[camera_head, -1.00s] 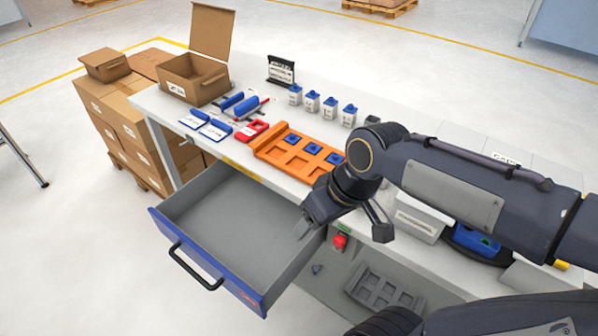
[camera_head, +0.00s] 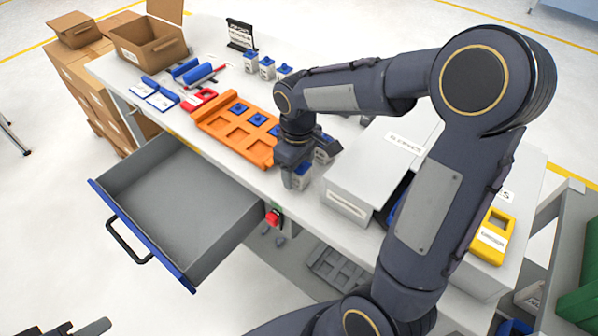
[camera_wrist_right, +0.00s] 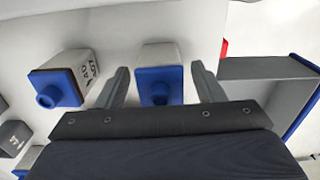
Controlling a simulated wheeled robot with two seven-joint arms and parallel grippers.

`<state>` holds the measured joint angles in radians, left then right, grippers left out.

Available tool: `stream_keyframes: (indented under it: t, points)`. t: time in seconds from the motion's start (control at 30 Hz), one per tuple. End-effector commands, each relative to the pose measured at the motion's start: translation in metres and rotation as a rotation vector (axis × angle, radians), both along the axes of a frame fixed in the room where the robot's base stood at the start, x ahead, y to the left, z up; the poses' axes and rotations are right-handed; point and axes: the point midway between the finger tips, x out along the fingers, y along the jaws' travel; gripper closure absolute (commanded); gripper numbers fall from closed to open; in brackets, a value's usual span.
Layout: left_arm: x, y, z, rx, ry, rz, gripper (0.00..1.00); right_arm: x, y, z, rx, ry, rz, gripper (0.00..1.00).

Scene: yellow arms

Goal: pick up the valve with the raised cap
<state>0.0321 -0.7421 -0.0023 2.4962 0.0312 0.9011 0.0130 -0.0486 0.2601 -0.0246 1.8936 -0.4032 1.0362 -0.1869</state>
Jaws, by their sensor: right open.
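My right gripper (camera_head: 296,178) points down at the front edge of the workbench, right of the orange tray. In the right wrist view it is open (camera_wrist_right: 162,90), with a white valve with a blue cap (camera_wrist_right: 158,78) between its fingers and not gripped. That valve shows partly under the gripper in the head view (camera_head: 300,182). A second blue-capped valve (camera_wrist_right: 58,88) stands to its left in the wrist view; it shows behind the gripper in the head view (camera_head: 326,150). A dark part (camera_head: 88,328) at the lower left may be my left gripper.
The orange tray (camera_head: 205,125) holds blue pieces in some pockets. Several white valves with blue caps (camera_head: 267,68) stand at the back. An open drawer (camera_head: 170,258) juts out in front. A grey box (camera_head: 347,205) stands close right of the gripper.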

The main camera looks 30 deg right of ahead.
Motion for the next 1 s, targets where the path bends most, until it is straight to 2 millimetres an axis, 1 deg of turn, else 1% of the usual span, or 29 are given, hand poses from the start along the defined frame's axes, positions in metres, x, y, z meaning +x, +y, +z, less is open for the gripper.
stream_keyframes:
  t: [0.03,0.1,0.37,0.73,0.77,1.0]
  points:
    - [0.0000,0.0000,-0.0007,0.000,0.000,0.000,0.64,-0.0006,-0.0003,-0.0071,-0.001,0.002,0.000,0.38]
    - [0.0000,0.0000,-0.0009,0.000,0.000,0.000,0.64,-0.0004,-0.0001,-0.0124,0.000,0.001,0.000,0.38]
    - [0.0000,0.0000,-0.0009,0.000,0.000,0.000,0.64,-0.0002,-0.0001,-0.0145,0.001,-0.002,-0.001,0.38]
    - [-0.0001,-0.0001,-0.0009,0.000,0.000,0.000,0.64,-0.0001,-0.0001,-0.0142,0.001,-0.002,-0.001,0.87]
    - [-0.0001,-0.0001,-0.0009,0.000,0.000,0.000,0.64,-0.0001,-0.0001,-0.0140,0.001,-0.002,-0.001,0.88]
    - [-0.0001,0.0000,-0.0008,0.000,0.000,0.000,0.64,0.0001,0.0000,-0.0130,0.001,-0.003,-0.001,0.88]
